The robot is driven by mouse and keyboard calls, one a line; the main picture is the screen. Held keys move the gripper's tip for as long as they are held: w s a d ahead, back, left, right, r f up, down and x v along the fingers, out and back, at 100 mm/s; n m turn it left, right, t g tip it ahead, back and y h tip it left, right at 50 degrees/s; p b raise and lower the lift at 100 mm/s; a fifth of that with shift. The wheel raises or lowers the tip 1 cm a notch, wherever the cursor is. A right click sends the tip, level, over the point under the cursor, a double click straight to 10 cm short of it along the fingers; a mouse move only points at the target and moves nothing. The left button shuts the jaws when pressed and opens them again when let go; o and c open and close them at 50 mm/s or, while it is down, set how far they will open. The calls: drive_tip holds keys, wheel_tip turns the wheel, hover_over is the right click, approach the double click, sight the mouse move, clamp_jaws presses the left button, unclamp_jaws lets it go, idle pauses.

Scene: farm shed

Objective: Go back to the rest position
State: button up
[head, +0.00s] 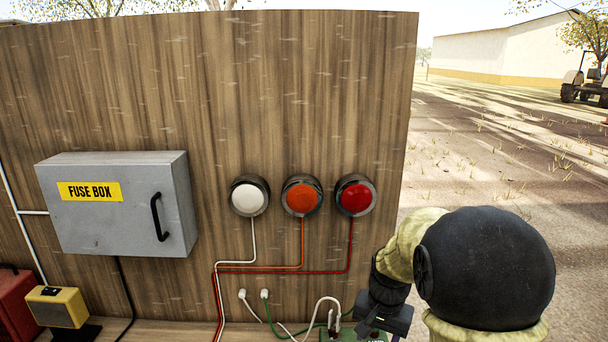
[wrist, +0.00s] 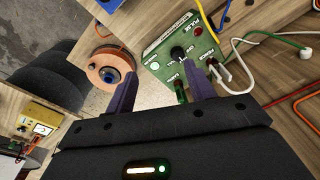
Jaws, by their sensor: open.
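My gripper (head: 367,324) is low at the right of the head view, in front of the board and by the bench. In the wrist view its two dark purple fingers (wrist: 157,72) are spread apart, with nothing held between them. Beyond the fingers is a green box (wrist: 160,45) with a black knob, white lettering and plugged cables. The right finger overlaps the box in the picture; I cannot tell whether it touches. Only a small part of the green box shows at the bottom of the head view (head: 340,336).
A grey fuse box (head: 120,205) and white (head: 249,196), orange (head: 301,197) and red (head: 355,196) lamps are on the wooden board (head: 290,80). A round orange thing with a blue centre (wrist: 108,72) is beside the left finger. A yellow box (head: 57,307) stands left. Open ground lies right.

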drive_tip(key=s+f+n+t, duration=0.1)
drive_tip(key=s+n, duration=0.4)
drive_tip(key=s, duration=0.7)
drive_tip(key=shift+s+a+f+n+t, duration=0.15)
drive_tip(key=shift+s+a+n+t, duration=0.15)
drive_tip(key=shift+s+a, duration=0.1)
